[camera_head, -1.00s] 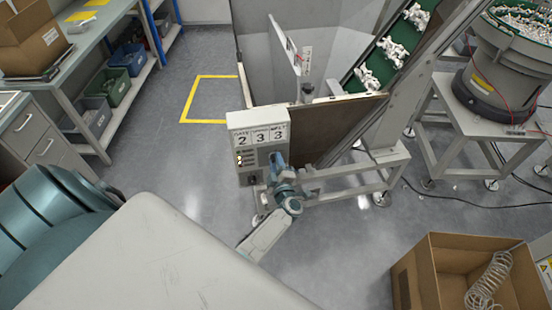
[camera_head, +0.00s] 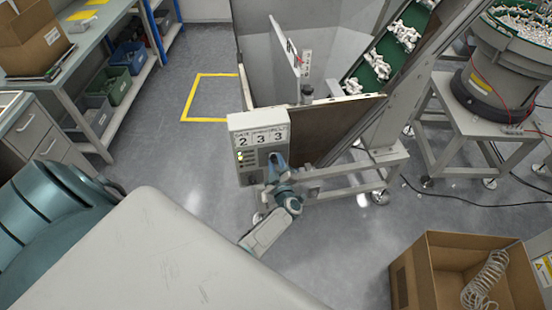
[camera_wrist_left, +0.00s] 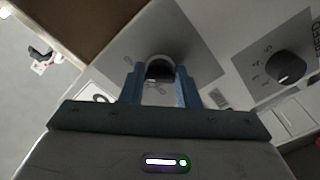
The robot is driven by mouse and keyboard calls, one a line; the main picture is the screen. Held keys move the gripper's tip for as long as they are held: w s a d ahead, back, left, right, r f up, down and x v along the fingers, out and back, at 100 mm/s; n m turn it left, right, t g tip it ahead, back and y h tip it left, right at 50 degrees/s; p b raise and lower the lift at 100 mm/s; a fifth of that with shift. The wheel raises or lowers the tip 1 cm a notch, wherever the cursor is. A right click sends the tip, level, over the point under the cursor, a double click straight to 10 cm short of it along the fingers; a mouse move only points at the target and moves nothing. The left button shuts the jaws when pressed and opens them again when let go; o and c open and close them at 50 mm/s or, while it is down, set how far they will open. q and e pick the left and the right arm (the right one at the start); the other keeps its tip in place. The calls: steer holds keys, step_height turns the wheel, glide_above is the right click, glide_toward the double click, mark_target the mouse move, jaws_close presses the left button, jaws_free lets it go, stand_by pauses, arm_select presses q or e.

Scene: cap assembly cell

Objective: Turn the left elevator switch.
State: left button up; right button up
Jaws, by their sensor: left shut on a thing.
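The elevator's control box (camera_head: 258,122) is light grey with a number display and small lights on its front. My left gripper (camera_head: 275,165) is at the right part of that front. In the left wrist view, the two blue fingers of the left gripper (camera_wrist_left: 160,84) are shut on a dark round switch knob (camera_wrist_left: 159,68) on a grey plate. The fingers stand on either side of the knob and partly cover it. The knob's pointing direction cannot be told. My right gripper is not in view.
A second black knob (camera_wrist_left: 287,66) with a numbered scale is on the panel to the right in the wrist view. The green inclined conveyor (camera_head: 375,65) rises behind the box. An open cardboard box (camera_head: 425,285) stands at the lower right. Floor left of the control box is clear.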

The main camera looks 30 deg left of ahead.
arm_select(q)
steer(key=o, duration=1)
steer(key=b+v, duration=0.2)
steer(key=v, duration=0.8)
steer(key=shift+s+d+b, duration=0.2)
steer(key=shift+d+b, duration=0.1)
steer(key=shift+b, duration=0.05)
